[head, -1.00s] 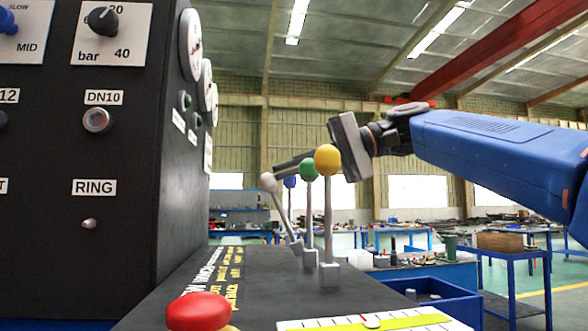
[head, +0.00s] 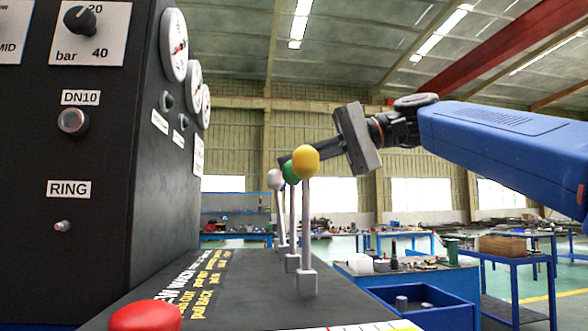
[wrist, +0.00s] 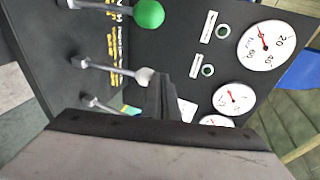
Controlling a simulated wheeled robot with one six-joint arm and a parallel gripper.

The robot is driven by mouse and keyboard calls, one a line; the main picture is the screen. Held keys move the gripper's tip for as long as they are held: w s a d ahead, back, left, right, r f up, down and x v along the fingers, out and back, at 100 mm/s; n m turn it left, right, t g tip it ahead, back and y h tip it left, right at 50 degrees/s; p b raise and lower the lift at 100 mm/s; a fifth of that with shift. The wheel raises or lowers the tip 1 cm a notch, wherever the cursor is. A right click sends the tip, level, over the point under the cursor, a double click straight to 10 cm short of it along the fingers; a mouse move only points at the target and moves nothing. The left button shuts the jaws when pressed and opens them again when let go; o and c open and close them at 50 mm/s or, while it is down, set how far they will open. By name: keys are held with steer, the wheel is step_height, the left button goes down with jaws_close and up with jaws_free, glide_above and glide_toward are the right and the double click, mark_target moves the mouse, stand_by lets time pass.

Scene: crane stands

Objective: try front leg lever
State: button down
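A row of levers stands on the black console top (head: 235,290): a yellow-knobbed one (head: 306,162) nearest, then a green one (head: 290,172), then a white one (head: 275,180), all close to upright. The wrist view shows the green knob (wrist: 148,13), the white knob (wrist: 145,76) and a further lever (wrist: 95,103) whose knob is hidden behind my gripper. My gripper (wrist: 163,80) looks shut, its dark fingers close together right beside the white knob. I cannot tell whether they touch. Which lever is the front leg one is not readable.
A black panel (head: 90,150) with gauges (head: 174,45) rises at the left, close to the fingertips. A red button (head: 146,316) sits at the console's near edge. Blue workbenches (head: 420,280) stand behind at the right.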

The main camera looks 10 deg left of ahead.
steer(key=r+v, duration=0.1)
steer(key=v, duration=0.9)
steer(key=shift+a+r, duration=0.3)
steer(key=shift+a, duration=0.05)
steer(key=shift+s, duration=0.2)
